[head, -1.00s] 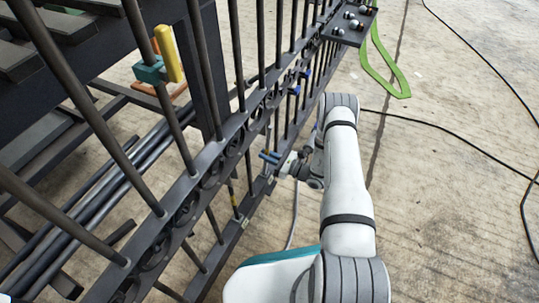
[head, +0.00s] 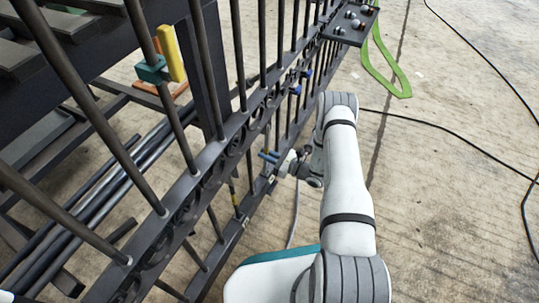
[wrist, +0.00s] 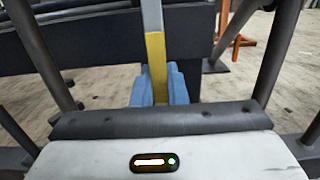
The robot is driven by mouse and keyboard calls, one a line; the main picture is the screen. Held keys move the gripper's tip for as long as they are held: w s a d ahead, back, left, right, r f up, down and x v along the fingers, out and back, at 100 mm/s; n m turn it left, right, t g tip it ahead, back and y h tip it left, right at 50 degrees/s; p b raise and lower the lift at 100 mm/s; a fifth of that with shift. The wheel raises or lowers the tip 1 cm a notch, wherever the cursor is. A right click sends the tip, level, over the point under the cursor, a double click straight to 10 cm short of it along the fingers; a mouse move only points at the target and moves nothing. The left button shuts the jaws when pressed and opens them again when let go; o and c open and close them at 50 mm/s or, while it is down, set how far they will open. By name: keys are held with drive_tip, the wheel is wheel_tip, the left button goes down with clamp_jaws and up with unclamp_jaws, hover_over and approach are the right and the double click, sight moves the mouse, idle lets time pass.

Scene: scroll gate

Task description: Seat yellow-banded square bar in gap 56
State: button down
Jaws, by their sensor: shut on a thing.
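The yellow-banded square bar (wrist: 154,50) stands nearly upright in the middle of the wrist view, light grey above its yellow band. My gripper (wrist: 157,88) is shut on it, with blue fingers on both sides of the yellow band. In the head view my gripper (head: 269,157) is at the gate's (head: 213,152) near face, among its dark upright bars. The held bar (head: 267,135) shows there as a thin light strip above the fingers. Its lower end is hidden, and I cannot tell whether it touches the gate. No gap number is readable.
Dark round bars flank my gripper (wrist: 38,52) in the wrist view. A dark shelf (head: 350,25) stands at the top. A black cable (head: 480,68) crosses the open floor at right.

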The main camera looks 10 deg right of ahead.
drive_tip(key=shift+w+a, duration=0.2)
drive_tip(key=shift+a, duration=0.2)
idle(0.4)
drive_tip(key=shift+f, duration=0.1)
drive_tip(key=c, duration=1.4)
unclamp_jaws()
drive_tip(key=shift+o, duration=0.2)
drive_tip(key=shift+d, duration=0.1)
drive_tip(key=p+v, duration=0.3)
drive_tip(key=v, duration=0.4)
drive_tip(key=shift+s+d, duration=0.25)
drive_tip(key=shift+d, duration=0.05)
